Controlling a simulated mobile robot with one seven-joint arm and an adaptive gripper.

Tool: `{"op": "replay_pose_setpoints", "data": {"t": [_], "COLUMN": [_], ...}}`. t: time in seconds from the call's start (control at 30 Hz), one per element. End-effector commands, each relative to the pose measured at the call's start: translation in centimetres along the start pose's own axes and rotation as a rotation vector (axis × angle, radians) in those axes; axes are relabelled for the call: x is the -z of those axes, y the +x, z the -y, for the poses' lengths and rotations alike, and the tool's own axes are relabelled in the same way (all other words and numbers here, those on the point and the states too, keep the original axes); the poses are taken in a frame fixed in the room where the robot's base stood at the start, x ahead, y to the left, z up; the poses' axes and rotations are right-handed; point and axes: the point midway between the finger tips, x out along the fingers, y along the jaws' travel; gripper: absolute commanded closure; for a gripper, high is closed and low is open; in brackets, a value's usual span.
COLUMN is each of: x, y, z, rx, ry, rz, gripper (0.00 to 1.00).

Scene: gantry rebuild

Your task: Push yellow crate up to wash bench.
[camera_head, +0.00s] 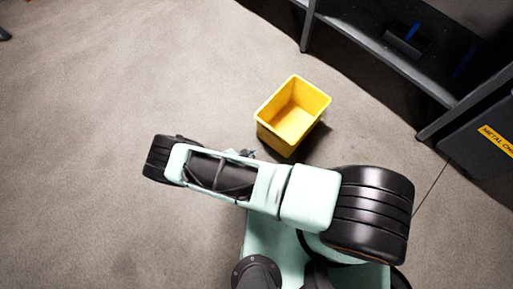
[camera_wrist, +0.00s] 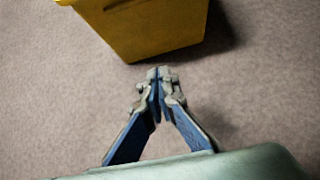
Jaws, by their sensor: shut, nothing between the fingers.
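The yellow crate (camera_head: 297,111) stands on the floor in the head view, upright, open at the top and empty. In the wrist view one side wall of the crate (camera_wrist: 146,30) shows at the top edge, the rest cut off. My gripper (camera_wrist: 159,78) is shut and empty, with its blue-sided fingers meeting just short of the crate's near wall. A narrow gap of floor seems to lie between the fingertips and the crate. In the head view my arm hides most of the gripper. No bench is labelled as the wash bench.
A dark bench with a lower shelf (camera_head: 385,45) stands at the upper right, beyond the crate. A small dark box with a blue item (camera_head: 408,40) lies on the shelf. A dark bin with a yellow label (camera_head: 497,140) is at the right edge. The floor to the left is clear.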

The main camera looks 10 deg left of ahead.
Motion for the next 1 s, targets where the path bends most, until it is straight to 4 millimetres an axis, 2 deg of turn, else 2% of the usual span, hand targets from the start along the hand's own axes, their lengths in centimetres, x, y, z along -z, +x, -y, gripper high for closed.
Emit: {"op": "replay_pose_setpoints", "data": {"t": [0.03, 0.2, 0.4, 0.6, 1.0], "x": [0.2, 0.3, 0.1, -2.2, -2.9], "y": [1.3, 5.1, 9.0, 10.5, 11.0], "z": [0.2, 0.2, 0.1, 0.0, 0.0], "rx": [0.003, 0.003, 0.003, 0.002, 0.0], "ry": [0.0, 0.001, 0.002, 0.001, 0.001], "rz": [0.002, 0.001, 0.001, 0.001, 0.0], "gripper": [1.0, 1.0, 1.0, 1.0, 1.0]}}
